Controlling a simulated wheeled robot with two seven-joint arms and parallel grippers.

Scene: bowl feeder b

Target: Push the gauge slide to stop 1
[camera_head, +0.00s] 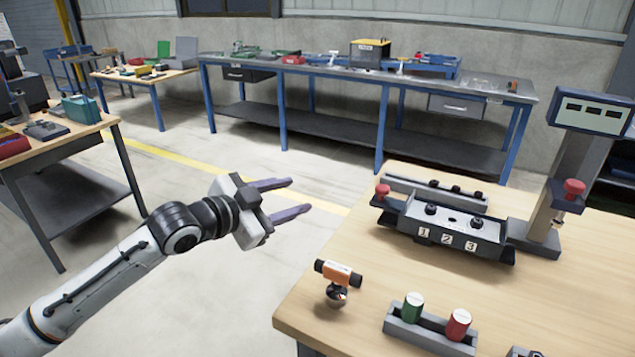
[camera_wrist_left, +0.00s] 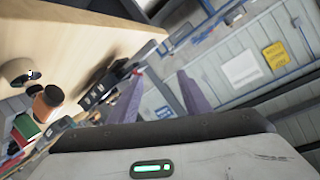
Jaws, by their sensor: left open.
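The gauge fixture (camera_head: 445,228) is a dark block on the wooden table, with labels 1, 2 and 3 on its front face and black knobs on top. A red knob (camera_head: 382,190) stands at its left end. I cannot tell which part is the slide or at which stop it is. My left gripper (camera_head: 300,195) is open and empty, left of the table and apart from the fixture, its fingers pointing right. In the left wrist view its fingers (camera_wrist_left: 158,76) show apart, with the dark fixture (camera_wrist_left: 94,95) to their left. My right gripper is not in view.
An orange-and-black part on a round stand (camera_head: 338,274) is at the table's left edge. A grey holder (camera_head: 430,338) carries a green and a red cylinder in front. A grey post with a display (camera_head: 590,113) stands right of the fixture. Floor lies open under my left gripper.

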